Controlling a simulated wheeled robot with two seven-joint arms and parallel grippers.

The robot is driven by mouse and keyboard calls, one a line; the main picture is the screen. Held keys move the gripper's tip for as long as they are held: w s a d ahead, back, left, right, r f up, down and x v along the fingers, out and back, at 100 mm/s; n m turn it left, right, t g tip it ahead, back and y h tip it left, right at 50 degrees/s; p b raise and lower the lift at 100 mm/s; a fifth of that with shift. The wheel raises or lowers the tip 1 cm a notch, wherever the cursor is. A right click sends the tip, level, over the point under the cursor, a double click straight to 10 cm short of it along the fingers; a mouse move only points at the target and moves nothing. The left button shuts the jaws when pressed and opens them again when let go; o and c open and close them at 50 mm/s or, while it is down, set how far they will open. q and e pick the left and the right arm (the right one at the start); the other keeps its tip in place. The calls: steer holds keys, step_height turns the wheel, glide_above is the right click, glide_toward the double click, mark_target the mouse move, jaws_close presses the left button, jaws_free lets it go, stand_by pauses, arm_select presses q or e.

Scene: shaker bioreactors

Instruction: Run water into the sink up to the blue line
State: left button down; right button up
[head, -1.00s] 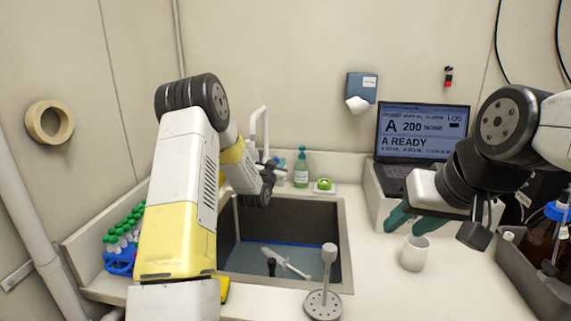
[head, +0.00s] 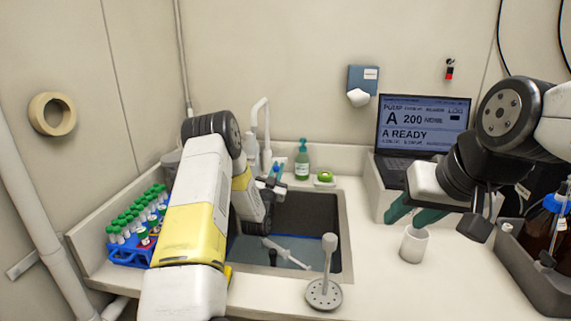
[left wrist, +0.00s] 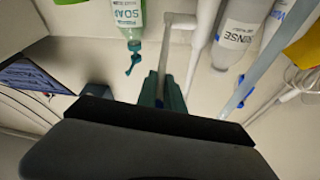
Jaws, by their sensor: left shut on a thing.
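The sink (head: 343,225) is a dark basin with a blue line (head: 300,240) on its inner wall. A flat grey-blue surface, looking like water, lies close to that line; I cannot tell the exact level. The white tap (head: 264,108) rises behind the sink. My left gripper (head: 271,182) is at the tap's base, partly hidden by my arm. In the left wrist view its green fingers (left wrist: 163,92) are shut on a thin grey tap lever (left wrist: 165,55). No water stream is discernible. My right gripper (head: 412,212) is open and empty above a white mug (head: 414,246).
A white, pipette-like tool (head: 287,252) lies in the sink. A grey stand (head: 324,293) is in front. A soap bottle (head: 302,162) and a green-topped item (head: 324,178) stand behind. A blue tube rack (head: 128,255) is left; a laptop (head: 421,128) is right.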

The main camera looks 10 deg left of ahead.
arm_select(q)
steer(key=shift+d+f, duration=0.1)
steer(key=shift+f, duration=0.1)
steer(key=c, duration=1.5)
jaws_free()
steer(key=shift+s, duration=0.1)
steer(key=shift+v, duration=3.9)
steer(key=shift+f, duration=0.1)
